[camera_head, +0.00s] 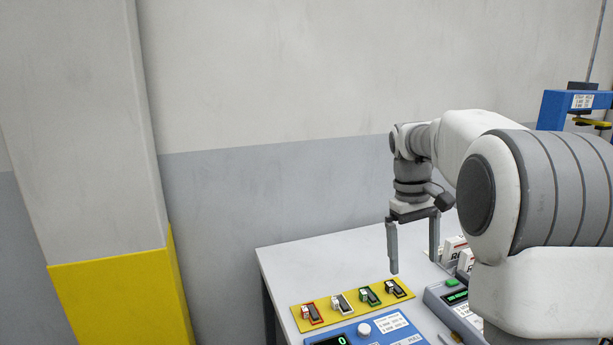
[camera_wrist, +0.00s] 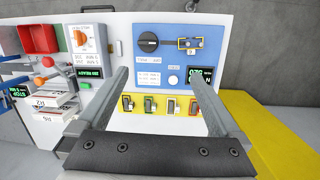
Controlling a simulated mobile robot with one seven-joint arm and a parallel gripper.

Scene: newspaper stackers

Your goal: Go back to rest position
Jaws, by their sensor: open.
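My gripper (camera_head: 413,247) hangs from my arm above the table, fingers pointing down and spread apart. It is open, with nothing between the fingers. In the wrist view my gripper (camera_wrist: 158,82) shows both fingers wide apart over the panels. Below it on the white table (camera_head: 290,258) is a yellow strip (camera_head: 327,318) with several small switches framed in different colours. My arm covers the right part of the table in the head view.
A blue panel (camera_wrist: 182,56) with a dark knob and small display adjoins the yellow strip. A yellow-based pillar (camera_head: 120,300) stands left of the table.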

